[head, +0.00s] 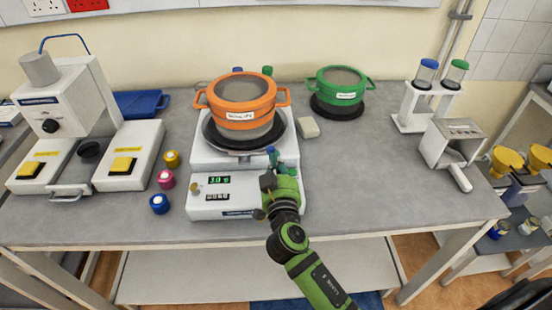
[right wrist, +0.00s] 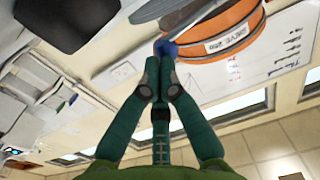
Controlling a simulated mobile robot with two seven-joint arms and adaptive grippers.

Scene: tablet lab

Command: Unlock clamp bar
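The sieve shaker (head: 240,196) stands mid-bench with an orange sieve pot (head: 240,92) on top. The pot's labelled side also shows in the right wrist view (right wrist: 225,45). Small blue and green knobs (head: 267,70) show behind the pot. My right gripper (head: 275,160) is at the front right of the shaker, below the pot. In the right wrist view its fingers (right wrist: 158,66) come together at the tips, right against a blue knob (right wrist: 166,48). I cannot tell whether the knob is between them. The clamp bar itself is not clearly visible. My left gripper is out of view.
A green pot (head: 340,84) stands back right and a beige block (head: 308,128) beside the shaker. Several coloured jars (head: 167,179) stand left of it, near a white press-like device (head: 78,110). The front right bench is clear.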

